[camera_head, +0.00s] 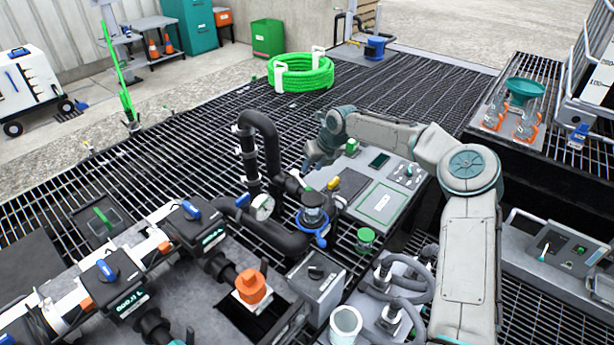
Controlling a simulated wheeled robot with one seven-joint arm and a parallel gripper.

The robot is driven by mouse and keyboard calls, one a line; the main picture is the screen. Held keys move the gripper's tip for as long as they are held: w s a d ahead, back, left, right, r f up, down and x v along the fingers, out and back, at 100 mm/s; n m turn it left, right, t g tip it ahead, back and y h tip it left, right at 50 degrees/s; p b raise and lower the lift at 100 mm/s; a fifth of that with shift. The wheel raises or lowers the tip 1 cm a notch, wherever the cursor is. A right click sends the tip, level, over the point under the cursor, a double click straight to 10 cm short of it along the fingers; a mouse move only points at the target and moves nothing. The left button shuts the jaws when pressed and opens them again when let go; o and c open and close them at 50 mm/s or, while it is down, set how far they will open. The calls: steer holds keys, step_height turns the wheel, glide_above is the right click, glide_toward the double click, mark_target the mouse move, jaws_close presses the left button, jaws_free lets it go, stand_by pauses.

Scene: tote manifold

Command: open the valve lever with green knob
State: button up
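A small green knob (351,146) shows just behind my forearm, close to the right of my gripper; the lever under it is mostly hidden. A second green knob-like cap (366,236) stands on the grating in front of the grey control panel. I cannot tell for sure which one belongs to the valve lever. My gripper (308,168) hangs over the grating between the black bent pipe and the panel, with its fingers pointing down. The fingers are small and dark, so their opening is unclear. No contact with a knob can be made out.
A black bent pipe (267,135) rises left of my gripper. A green hose coil (300,74) lies behind. Open grating (420,85) lies to the back right.

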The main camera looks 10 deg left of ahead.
steer(key=v, duration=0.6)
